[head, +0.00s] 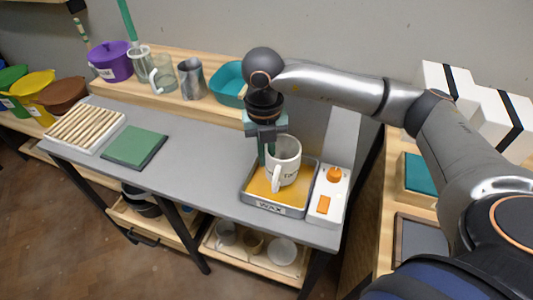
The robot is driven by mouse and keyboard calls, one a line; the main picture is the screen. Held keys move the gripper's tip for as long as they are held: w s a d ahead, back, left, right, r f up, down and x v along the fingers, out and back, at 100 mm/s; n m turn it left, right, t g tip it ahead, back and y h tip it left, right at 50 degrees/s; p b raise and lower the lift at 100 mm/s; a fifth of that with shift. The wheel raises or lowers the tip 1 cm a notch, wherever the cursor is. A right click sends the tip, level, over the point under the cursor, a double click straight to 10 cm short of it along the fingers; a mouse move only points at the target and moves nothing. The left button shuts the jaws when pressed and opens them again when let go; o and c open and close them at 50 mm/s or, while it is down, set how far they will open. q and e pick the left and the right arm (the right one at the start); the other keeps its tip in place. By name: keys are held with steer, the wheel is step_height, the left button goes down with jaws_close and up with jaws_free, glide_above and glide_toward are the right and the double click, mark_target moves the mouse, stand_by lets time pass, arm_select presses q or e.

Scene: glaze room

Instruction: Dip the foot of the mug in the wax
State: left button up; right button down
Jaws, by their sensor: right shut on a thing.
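A white mug (287,157) with dark lettering is upright over the wax tray (281,209), its handle toward the front. The tray is grey, labelled WAX, with amber wax (260,187) inside. My right gripper (268,155) points down and is shut on the mug at the left side of its rim. The mug's foot appears low at the wax, but I cannot tell whether it touches. My left gripper is not in view.
A white control box (328,196) with an orange knob stands right of the tray. A green pad (135,147) and a ribbed white rack (85,127) lie at the left. The grey tabletop (195,160) between is clear. Jugs and a teal bowl (229,84) stand behind.

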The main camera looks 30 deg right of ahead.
steer(key=shift+r, duration=0.15)
step_height(320, 180, up, 4)
steer(key=p, duration=0.3)
steer(key=shift+r+p, duration=0.9)
steer(key=shift+r, duration=0.55)
steer(key=shift+f, duration=0.1)
